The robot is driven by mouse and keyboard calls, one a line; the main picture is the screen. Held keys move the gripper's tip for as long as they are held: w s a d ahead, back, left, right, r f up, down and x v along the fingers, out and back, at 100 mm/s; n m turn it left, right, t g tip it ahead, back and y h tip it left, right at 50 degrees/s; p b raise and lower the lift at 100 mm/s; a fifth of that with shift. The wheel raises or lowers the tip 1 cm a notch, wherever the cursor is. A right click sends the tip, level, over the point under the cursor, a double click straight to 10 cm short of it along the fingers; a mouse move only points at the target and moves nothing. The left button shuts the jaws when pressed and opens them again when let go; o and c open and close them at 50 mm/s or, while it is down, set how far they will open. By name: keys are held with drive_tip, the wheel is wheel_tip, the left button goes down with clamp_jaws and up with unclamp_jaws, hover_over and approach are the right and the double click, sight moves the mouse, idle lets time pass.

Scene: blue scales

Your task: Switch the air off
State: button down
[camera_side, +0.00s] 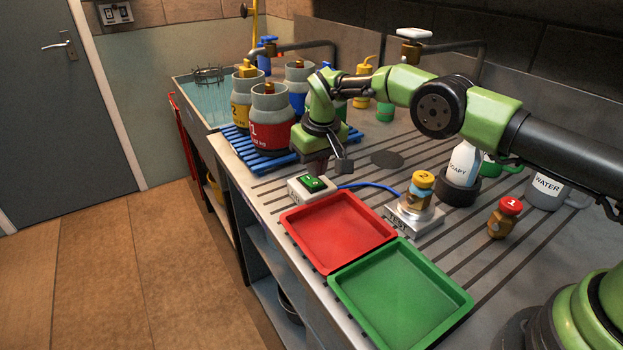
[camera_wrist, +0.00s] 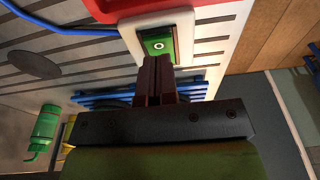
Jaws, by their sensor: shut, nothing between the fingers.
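The air switch is a green rocker (camera_side: 313,183) on a small white box (camera_side: 298,191) behind the red tray. In the wrist view the rocker (camera_wrist: 160,45) shows a round "O" mark. Which side is pressed in, I cannot tell. My gripper (camera_side: 320,172) points down just above and behind the switch in the side view. In the wrist view its shut, empty fingertips (camera_wrist: 157,62) lie close to the rocker's near edge. Whether they touch it is unclear. A blue hose (camera_side: 368,186) runs from the box to the TEST stand (camera_side: 413,219), which carries a valve with a yellow "2" cap (camera_side: 424,179).
The red tray (camera_side: 337,229) and green tray (camera_side: 401,293) lie empty in front. A red-capped valve "1" (camera_side: 505,217), a soapy bottle (camera_side: 464,160) and a water mug (camera_side: 546,190) stand right. Gas cylinders (camera_side: 270,120) stand on a blue pallet (camera_side: 252,155) behind left.

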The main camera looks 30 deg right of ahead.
sight(316, 184)
drive_tip(key=shift+f, duration=1.2)
idle(0.5)
drive_tip(key=shift+r, duration=3.55)
